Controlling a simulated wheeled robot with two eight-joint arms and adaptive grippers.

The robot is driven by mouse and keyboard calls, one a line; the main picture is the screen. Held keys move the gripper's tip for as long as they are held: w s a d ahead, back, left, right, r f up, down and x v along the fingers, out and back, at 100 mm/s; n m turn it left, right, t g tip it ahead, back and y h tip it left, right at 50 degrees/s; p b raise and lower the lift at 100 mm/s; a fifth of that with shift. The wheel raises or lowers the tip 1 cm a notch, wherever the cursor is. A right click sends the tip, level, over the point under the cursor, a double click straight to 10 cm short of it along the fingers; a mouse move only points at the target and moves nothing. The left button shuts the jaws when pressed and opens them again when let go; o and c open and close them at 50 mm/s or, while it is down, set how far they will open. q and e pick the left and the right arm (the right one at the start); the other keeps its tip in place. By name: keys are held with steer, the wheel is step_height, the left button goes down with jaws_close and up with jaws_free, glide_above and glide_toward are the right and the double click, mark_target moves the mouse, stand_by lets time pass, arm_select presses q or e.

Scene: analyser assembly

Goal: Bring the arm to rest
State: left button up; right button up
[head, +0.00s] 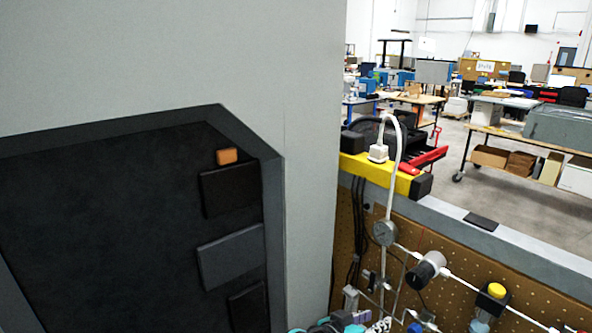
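Only a small part of what appears to be my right gripper (345,321) shows at the bottom edge, as teal and grey-purple pieces. Its fingertips are too cut off to tell whether it is open or shut, or whether it holds anything. It is low in front of the pegboard, right of the large grey panel. My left gripper is not in view.
A large grey cabinet wall (310,90) with a dark recess (100,230) fills the left. A brown pegboard (450,290) carries a gauge (385,233), pipes and a yellow button (496,291). A yellow power strip (400,181) lies along its top ledge. Workbenches stand far behind.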

steer(key=s+f+n+y, duration=0.2)
steer(key=s+n+y, duration=0.1)
steer(key=s+y, duration=0.2)
steer(key=s+f+n+g+y, duration=0.1)
steer(key=s+f+n+y, duration=0.2)
steer(key=s+y, duration=0.2)
steer(key=s, duration=0.3)
steer(key=shift+s+a+f, duration=0.15)
steer(key=shift+s+a, duration=0.05)
steer(key=shift+s, duration=0.15)
